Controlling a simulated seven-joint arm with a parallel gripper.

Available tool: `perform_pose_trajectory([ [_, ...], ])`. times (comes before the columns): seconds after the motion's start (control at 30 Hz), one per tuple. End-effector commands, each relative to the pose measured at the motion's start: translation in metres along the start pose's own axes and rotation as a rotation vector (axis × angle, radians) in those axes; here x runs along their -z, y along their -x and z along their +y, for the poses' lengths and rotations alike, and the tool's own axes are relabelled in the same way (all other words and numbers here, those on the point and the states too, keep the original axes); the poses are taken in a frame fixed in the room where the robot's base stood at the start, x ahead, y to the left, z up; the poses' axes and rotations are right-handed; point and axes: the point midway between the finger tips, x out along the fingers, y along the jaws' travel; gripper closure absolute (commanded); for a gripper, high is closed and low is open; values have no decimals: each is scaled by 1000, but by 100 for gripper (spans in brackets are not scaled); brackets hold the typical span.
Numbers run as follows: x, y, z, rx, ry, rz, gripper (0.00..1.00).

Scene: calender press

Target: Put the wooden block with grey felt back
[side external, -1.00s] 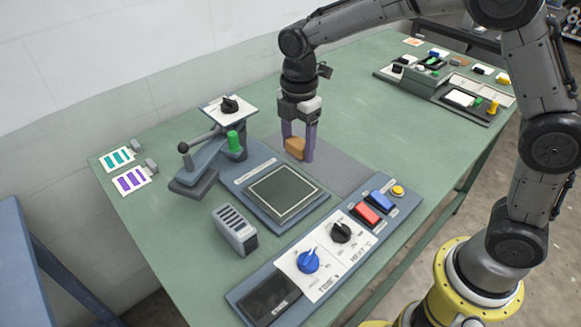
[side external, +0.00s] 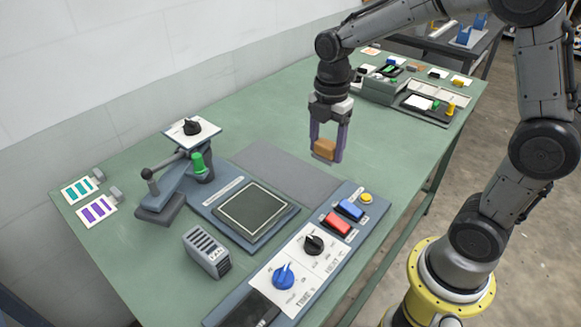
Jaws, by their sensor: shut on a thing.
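The wooden block (side external: 325,146) is held between the two purple fingers of my gripper (side external: 327,147). A thin grey layer shows along its lower edge. The block appears to be above the green table near the right end of the grey mat (side external: 270,160). I cannot tell its exact height. At the back right stands a dark tray (side external: 400,104) with small items and pale spaces. My gripper is well to the left of and in front of that tray.
A control panel (side external: 300,255) with knobs and red and blue buttons is in front. Open green table (side external: 390,145) lies between my gripper and the tray.

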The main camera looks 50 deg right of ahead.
Motion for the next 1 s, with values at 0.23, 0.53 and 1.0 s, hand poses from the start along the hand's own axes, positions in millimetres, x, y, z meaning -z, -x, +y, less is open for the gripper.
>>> perform_pose_trajectory([
  [0.23, -3, -26, 56, 2, 1, 0, 86],
  [0.53, -6, -71, 95, 1, 1, 0, 86],
  [1.0, -6, -113, 106, 3, 1, 0, 86],
])
